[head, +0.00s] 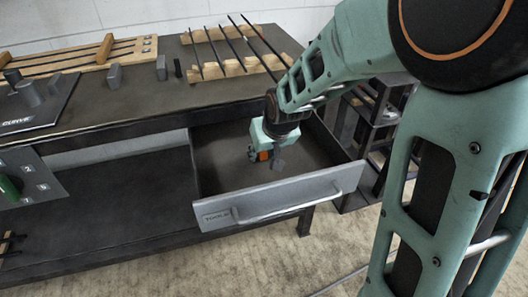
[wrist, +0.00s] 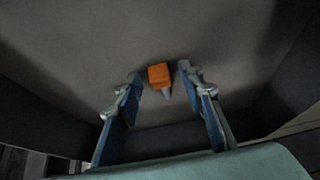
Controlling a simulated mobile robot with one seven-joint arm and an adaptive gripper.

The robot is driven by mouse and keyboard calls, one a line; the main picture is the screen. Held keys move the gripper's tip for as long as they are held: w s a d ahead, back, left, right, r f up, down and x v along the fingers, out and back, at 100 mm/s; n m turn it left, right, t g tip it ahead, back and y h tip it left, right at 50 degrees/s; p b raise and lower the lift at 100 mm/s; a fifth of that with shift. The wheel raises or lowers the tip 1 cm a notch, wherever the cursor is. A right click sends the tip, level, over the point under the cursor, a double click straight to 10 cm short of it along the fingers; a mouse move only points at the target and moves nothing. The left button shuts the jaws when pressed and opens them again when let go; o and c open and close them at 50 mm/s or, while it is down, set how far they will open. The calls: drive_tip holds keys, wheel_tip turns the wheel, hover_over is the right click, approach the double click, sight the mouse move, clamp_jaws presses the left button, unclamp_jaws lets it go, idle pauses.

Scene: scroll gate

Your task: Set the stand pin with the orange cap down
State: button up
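The stand pin's orange cap (wrist: 159,74) shows in the wrist view between my fingertips, with a short grey shaft (wrist: 166,92) beside it. Gaps show on both sides of the cap, so the fingers do not appear to press on it. My gripper (head: 265,157) is open and reaches down into the pulled-out drawer (head: 272,200). In the head view the orange cap (head: 263,156) shows between the fingers. I cannot tell whether the pin rests on the drawer floor or stands upright.
The drawer walls and handled front surround my gripper. On the bench top (head: 150,100) are a wooden rack (head: 85,55), small grey blocks (head: 115,76), a dark CURVE board (head: 38,105) and thin rods on wooden bars (head: 235,68). A dark shelf unit (head: 375,110) stands right of the drawer.

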drive_tip(key=shift+s+r+p, duration=0.15)
drive_tip(key=shift+r+p, duration=0.45)
drive_tip(key=shift+r, duration=0.05)
drive_tip(key=p+v, duration=1.1)
drive_tip(key=shift+d, duration=0.15)
drive_tip(key=shift+s, duration=0.1)
